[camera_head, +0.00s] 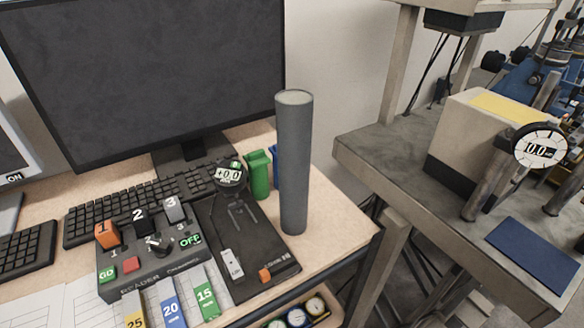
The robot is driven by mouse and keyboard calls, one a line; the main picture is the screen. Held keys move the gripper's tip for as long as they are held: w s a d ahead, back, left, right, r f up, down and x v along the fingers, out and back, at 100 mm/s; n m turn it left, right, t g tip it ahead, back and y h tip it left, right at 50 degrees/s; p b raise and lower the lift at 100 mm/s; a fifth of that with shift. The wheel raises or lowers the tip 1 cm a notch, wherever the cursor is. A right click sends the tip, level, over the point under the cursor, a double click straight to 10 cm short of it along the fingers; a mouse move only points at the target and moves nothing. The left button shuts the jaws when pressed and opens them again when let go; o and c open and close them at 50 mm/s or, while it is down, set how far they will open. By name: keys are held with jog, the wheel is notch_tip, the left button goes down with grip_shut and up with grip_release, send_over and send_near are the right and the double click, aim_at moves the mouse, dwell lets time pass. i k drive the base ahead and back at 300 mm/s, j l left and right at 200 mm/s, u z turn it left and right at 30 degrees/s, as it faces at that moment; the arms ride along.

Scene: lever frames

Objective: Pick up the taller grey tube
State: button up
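One tall grey tube (294,165) stands upright near the right end of the wooden desk. It is beside the black gauge base, and its top rim faces up. No second grey tube shows, so I cannot compare heights. My gripper is not in this view.
A black gauge stand (245,255) with a round dial (229,175) stands left of the tube. Green holders (259,174) and a blue piece stand just behind it. A monitor (150,70), keyboard (150,200) and button box (150,250) fill the left. Bare desk (335,225) lies right of the tube.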

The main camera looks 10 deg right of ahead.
aim_at(294, 108)
jog(key=k+j+z, duration=0.1)
jog(key=j+z, duration=0.25)
jog(key=k+j+z, duration=0.1)
jog(key=j+z, duration=0.25)
jog(key=k+j+z, duration=0.1)
jog(key=z, duration=0.25)
